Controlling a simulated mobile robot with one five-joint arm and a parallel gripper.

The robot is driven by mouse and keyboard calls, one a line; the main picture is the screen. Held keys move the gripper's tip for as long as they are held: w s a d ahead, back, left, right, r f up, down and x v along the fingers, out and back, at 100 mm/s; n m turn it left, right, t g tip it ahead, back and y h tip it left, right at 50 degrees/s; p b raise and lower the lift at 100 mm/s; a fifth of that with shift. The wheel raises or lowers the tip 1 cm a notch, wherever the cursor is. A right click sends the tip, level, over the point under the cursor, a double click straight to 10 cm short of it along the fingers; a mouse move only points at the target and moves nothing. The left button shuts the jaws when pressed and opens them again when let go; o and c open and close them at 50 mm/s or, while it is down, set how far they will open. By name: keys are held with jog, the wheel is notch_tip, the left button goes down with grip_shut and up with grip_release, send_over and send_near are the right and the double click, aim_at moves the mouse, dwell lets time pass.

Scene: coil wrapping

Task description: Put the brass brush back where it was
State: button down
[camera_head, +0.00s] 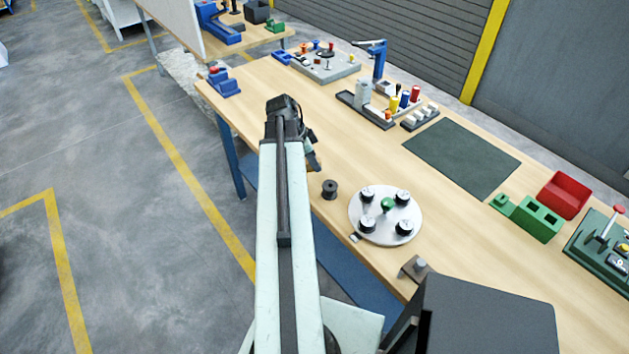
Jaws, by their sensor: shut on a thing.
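My gripper (313,160) is over the near left part of the wooden workbench, pointing down and to the right. It is small here and partly hidden by my arm. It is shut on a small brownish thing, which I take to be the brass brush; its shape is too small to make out. No other brush can be made out on the bench. I cannot tell from this view how high the gripper is above the top.
Below the gripper stand a dark spool (330,189) and a round white plate (356,222) with several black knobs. A dark green mat (462,158) lies bare to the right. Green blocks (539,222) and a red bin (563,196) stand farther right. Grey racks (365,112) are behind.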

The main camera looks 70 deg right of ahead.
aim_at(314, 178)
notch_tip(314, 178, down, 5)
jog(key=b, duration=0.3)
jog(key=shift+r+b, duration=0.15)
jog(key=shift+b, duration=0.2)
jog(key=shift+r, duration=0.2)
jog(key=shift+f, duration=0.2)
jog(key=c, duration=1.2)
grip_release()
jog(key=shift+o, duration=0.2)
